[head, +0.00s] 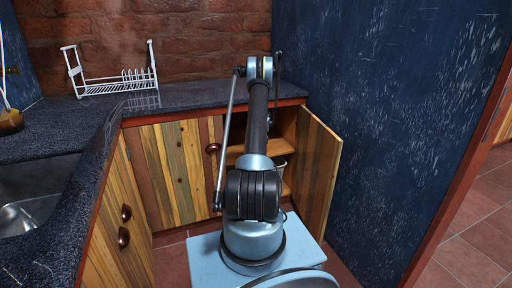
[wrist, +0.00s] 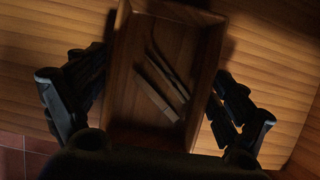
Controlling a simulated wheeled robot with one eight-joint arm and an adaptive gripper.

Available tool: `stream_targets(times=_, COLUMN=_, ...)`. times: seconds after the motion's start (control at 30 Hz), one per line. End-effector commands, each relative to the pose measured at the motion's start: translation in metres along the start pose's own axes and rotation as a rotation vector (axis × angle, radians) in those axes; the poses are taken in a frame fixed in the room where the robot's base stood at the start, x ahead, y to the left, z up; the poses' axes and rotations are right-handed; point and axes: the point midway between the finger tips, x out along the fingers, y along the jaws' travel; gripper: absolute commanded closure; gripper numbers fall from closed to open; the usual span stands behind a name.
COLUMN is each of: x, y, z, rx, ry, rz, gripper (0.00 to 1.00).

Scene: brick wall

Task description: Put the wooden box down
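The wooden box (wrist: 128,98) shows in the wrist view as an open-topped brown tray with a few thin dark pieces lying in it. My gripper (wrist: 160,84) has one black finger along each long side of the box, and both pads appear to press on its walls. The box is over a wooden shelf surface (wrist: 275,85); whether it touches the surface is too dark to tell. In the head view my arm reaches into the open corner cupboard (head: 236,152), and the arm hides the gripper and the box.
The cupboard door (head: 318,170) stands open to the right of my arm, near the blue wall (head: 395,110). A dark countertop (head: 195,97) is above the cupboard. A white dish rack (head: 115,82) stands on it at the back left, and a sink (head: 30,205) is at the left.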

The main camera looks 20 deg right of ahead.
Motion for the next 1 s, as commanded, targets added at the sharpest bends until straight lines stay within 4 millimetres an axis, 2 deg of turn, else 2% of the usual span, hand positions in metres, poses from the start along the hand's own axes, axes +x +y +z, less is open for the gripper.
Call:
stream_targets(times=0.4, x=-0.001, y=0.000, z=0.000, rx=0.000, ry=0.000, rz=0.000, gripper=0.00)
stream_targets(times=0.6, x=-0.014, y=0.000, z=0.001, rx=0.000, ry=0.000, rz=0.000, gripper=0.00)
stream_targets(times=1.0, x=-0.043, y=-0.001, z=-0.071, rx=0.001, ry=0.000, rz=-0.001, gripper=0.00)
